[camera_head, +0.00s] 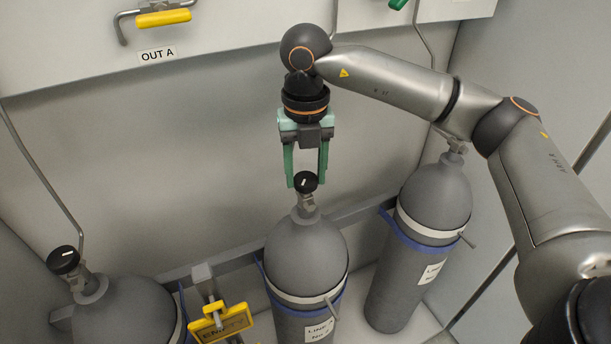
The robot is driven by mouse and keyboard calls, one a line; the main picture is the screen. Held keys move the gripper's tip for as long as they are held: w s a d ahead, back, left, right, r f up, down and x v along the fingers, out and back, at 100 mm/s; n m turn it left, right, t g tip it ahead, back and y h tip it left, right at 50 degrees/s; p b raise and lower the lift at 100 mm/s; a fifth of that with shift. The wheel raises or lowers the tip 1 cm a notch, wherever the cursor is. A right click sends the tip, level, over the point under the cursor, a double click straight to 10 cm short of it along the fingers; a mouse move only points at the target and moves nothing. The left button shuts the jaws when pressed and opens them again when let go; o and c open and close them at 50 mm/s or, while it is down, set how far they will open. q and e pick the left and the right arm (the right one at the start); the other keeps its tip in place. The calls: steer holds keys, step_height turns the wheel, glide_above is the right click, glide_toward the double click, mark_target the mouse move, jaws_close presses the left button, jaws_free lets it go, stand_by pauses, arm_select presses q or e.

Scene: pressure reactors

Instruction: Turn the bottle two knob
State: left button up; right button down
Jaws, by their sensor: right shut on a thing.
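The middle grey gas bottle (306,258) stands upright, with a white label that is hard to read in full. Its black round knob (306,182) with a white mark sits on top of the valve. My right gripper (306,180) comes down from above with its green fingers on either side of this knob, shut on it. My left gripper is not in view.
Another bottle (436,200) stands at right, partly under my right arm. A third bottle (120,312) with its own black knob (63,260) is at lower left. A yellow tag (222,322) hangs between bottles. A panel with a yellow handle (163,18) is above.

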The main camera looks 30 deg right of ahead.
steer(key=n+b, duration=0.1)
steer(key=n, duration=0.5)
steer(key=shift+b, duration=0.35)
steer(key=n+b, duration=0.1)
steer(key=n, duration=0.5)
steer(key=shift+n, duration=0.4)
steer(key=n, duration=0.3)
steer(key=shift+n, duration=0.3)
steer(key=n, duration=0.3)
steer(key=shift+n+b, duration=0.3)
steer(key=shift+b, duration=0.1)
steer(key=n, duration=0.6)
steer(key=shift+d+r, duration=0.1)
steer(key=shift+n, duration=0.4)
steer(key=shift+c, duration=1.3)
jaws_free()
